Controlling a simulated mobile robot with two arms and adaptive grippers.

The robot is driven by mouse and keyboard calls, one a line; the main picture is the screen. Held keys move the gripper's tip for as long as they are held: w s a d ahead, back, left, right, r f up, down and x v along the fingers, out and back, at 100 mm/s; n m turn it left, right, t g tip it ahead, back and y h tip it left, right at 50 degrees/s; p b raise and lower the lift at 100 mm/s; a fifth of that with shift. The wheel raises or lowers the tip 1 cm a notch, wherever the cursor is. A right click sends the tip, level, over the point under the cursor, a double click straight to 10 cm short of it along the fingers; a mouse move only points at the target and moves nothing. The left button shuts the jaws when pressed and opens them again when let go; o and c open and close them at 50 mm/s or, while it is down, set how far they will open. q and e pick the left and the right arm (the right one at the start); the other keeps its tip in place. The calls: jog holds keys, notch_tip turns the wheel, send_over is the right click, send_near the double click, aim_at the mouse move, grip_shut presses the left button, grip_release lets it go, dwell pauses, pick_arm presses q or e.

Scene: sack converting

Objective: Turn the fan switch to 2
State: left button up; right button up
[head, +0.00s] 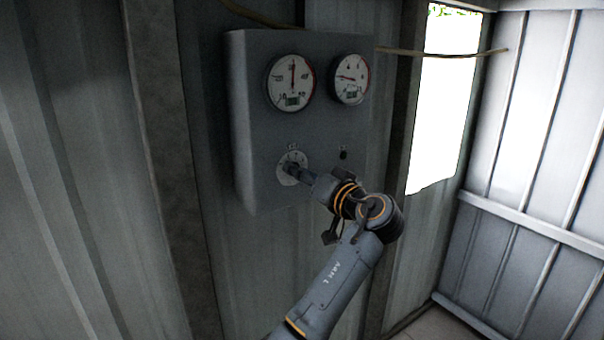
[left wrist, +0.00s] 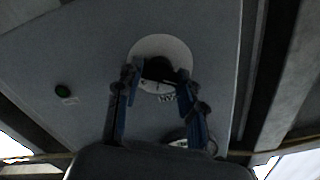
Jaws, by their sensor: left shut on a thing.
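The fan switch (head: 284,172) is a dark knob on a round pale dial, low on the left of a grey wall-mounted control box (head: 262,130). My left gripper (head: 291,168) reaches it from the right and is shut on the knob, covering much of it in the head view. In the left wrist view the two fingers stand either side of the dark knob (left wrist: 158,69), in front of the pale dial (left wrist: 178,50). The number the knob points at is too small and dark to read. My right gripper is not in view.
Two round gauges (head: 291,82) (head: 350,79) sit at the top of the box. A window (head: 445,100) and corrugated metal walls surround the box.

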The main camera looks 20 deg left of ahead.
pick_arm(q)
jog(key=shift+r+m+p, duration=0.1)
jog(key=shift+m+p, duration=5.9)
jog(key=shift+m, duration=1.7)
jog(key=o, duration=1)
jog(key=shift+o, duration=0.9)
jog(key=shift+a, duration=0.1)
